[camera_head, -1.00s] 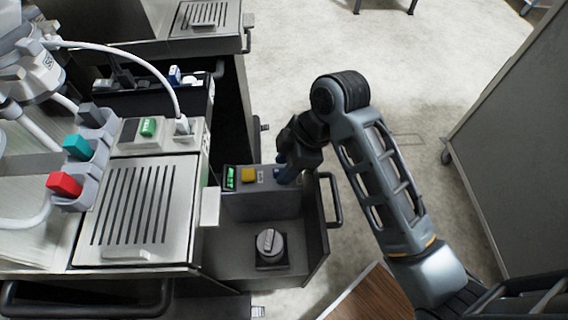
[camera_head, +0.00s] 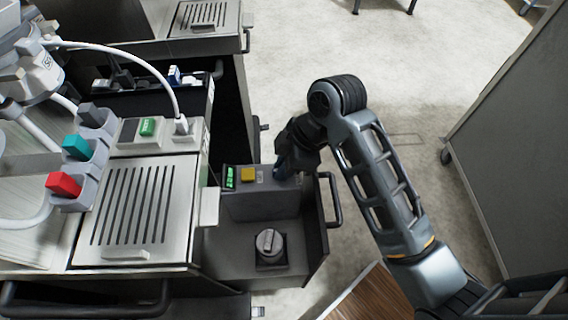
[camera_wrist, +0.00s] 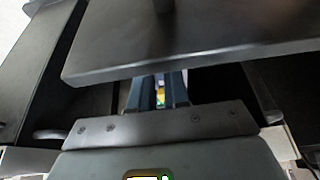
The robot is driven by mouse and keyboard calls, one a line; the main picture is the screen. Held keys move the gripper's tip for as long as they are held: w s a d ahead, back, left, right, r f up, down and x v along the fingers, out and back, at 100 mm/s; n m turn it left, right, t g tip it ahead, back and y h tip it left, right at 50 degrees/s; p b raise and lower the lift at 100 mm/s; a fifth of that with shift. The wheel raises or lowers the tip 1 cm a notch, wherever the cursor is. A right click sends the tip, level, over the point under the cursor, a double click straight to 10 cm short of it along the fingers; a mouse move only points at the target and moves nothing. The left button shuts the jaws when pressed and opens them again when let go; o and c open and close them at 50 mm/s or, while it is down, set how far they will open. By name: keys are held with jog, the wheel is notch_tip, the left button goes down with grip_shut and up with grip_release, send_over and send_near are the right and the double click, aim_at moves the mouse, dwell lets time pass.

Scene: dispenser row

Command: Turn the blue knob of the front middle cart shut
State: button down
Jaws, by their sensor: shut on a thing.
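In the head view a dark grey box (camera_head: 262,205) with a lit green display (camera_head: 230,178) and a yellow button (camera_head: 248,175) stands in the pulled-out drawer of the cart (camera_head: 150,205). My gripper (camera_head: 281,170) is at the right end of this box's top. It is shut on the blue knob there, which its fingers almost wholly hide. In the wrist view my two blue-grey fingers (camera_wrist: 157,92) point away from me, close together, with small yellow and green patches between them. The knob's exact angle cannot be told.
A round grey dial (camera_head: 269,242) sits in front of the box. The drawer's handle (camera_head: 333,200) sticks out on the right. Red (camera_head: 64,184) and teal (camera_head: 77,147) blocks stand on the left. A grey panel (camera_head: 510,140) stands at the right, with open floor between.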

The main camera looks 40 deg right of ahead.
jog(key=shift+r+m+p, duration=0.15)
jog(key=shift+m+p, duration=0.25)
jog(key=shift+p, duration=0.15)
jog(key=shift+s+h+p, duration=0.1)
jog(key=shift+h+p, duration=0.2)
jog(key=shift+p, duration=0.05)
jog(key=m+p, duration=0.2)
jog(key=shift+a+r+m+t+h, duration=0.1)
jog(key=shift+a+m+t+h, duration=0.05)
jog(key=shift+m+t+h, duration=0.2)
jog(key=m+t+h+p, duration=0.1)
jog(key=m+p, duration=0.1)
jog(key=m, duration=0.2)
jog(key=m+h, duration=0.1)
jog(key=m, duration=0.1)
jog(key=m+h, duration=0.1)
jog(key=m, duration=0.2)
jog(key=shift+a+f, duration=0.2)
jog(key=m+h, duration=0.1)
jog(key=m, duration=0.1)
jog(key=m+h, duration=0.1)
jog(key=m, duration=0.2)
jog(key=shift+a+g, duration=0.1)
jog(key=shift+g, duration=0.25)
jog(key=shift+m, duration=0.35)
jog(key=c, duration=1.1)
grip_release()
